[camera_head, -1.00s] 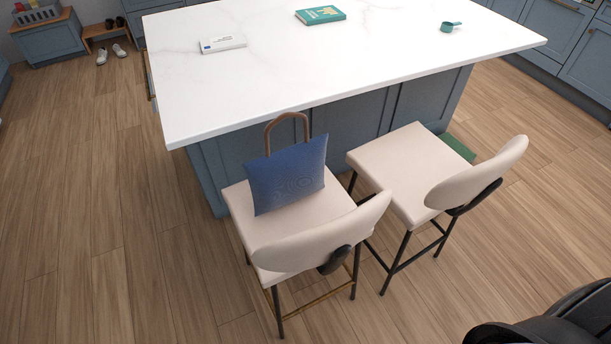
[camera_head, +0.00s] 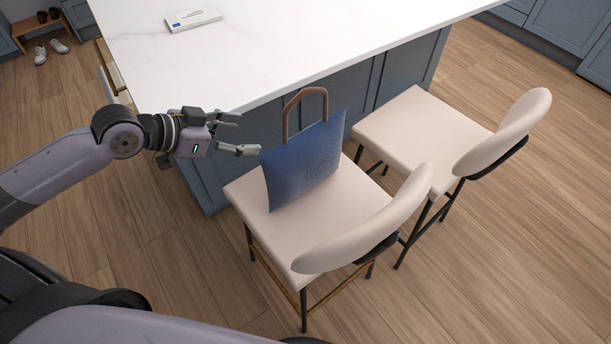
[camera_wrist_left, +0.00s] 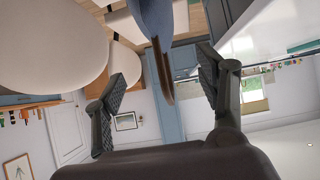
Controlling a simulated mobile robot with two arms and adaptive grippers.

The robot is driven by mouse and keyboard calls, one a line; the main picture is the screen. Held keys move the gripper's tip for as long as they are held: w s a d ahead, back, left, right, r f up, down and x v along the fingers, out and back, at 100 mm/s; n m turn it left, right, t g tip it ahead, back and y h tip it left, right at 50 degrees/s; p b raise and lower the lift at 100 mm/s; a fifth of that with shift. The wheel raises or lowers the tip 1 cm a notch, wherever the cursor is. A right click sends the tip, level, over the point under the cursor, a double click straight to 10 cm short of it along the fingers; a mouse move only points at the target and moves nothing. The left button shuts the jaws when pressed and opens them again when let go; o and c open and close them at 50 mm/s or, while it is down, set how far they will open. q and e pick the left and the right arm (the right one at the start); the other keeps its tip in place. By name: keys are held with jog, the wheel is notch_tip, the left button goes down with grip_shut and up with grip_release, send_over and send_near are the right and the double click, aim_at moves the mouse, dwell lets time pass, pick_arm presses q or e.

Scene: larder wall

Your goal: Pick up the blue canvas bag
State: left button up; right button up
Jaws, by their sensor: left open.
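The blue canvas bag (camera_head: 304,166) stands upright on the seat of the nearer cream chair, with its brown loop handle (camera_head: 304,94) sticking up. My left gripper (camera_head: 247,134) is open and empty, a little to the left of the bag at about the height of the handle's base. In the left wrist view the bag (camera_wrist_left: 152,14) hangs in at the top, and its handle (camera_wrist_left: 162,72) shows between the two open fingers (camera_wrist_left: 160,80), apart from both. My right gripper is not in view.
The cream chair (camera_head: 250,190) holds the bag, and its backrest (camera_head: 370,222) rises on the near side. A second cream chair (camera_head: 415,120) stands to the right. The white island top (camera_head: 270,40) overhangs close behind the bag, with a small white box (camera_head: 193,20) on it.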

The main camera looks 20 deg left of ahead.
aim_at(282, 137)
pick_arm(q)
jog(key=p+x, duration=0.1)
jog(key=x, duration=1)
jog(key=shift+w+d+r+p, duration=0.1)
jog(key=shift+w+d+p, duration=0.05)
jog(key=shift+d+p, duration=0.2)
jog(key=p+x, duration=0.1)
jog(key=x, duration=0.4)
jog(key=shift+w, duration=0.15)
jog(key=shift+w+d+f, duration=0.15)
jog(key=shift+f, duration=0.15)
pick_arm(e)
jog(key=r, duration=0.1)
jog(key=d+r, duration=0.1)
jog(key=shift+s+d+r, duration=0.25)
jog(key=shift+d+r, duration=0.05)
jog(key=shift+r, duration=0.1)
pick_arm(q)
jog(key=shift+c, duration=0.2)
jog(key=c, duration=0.7)
grip_shut()
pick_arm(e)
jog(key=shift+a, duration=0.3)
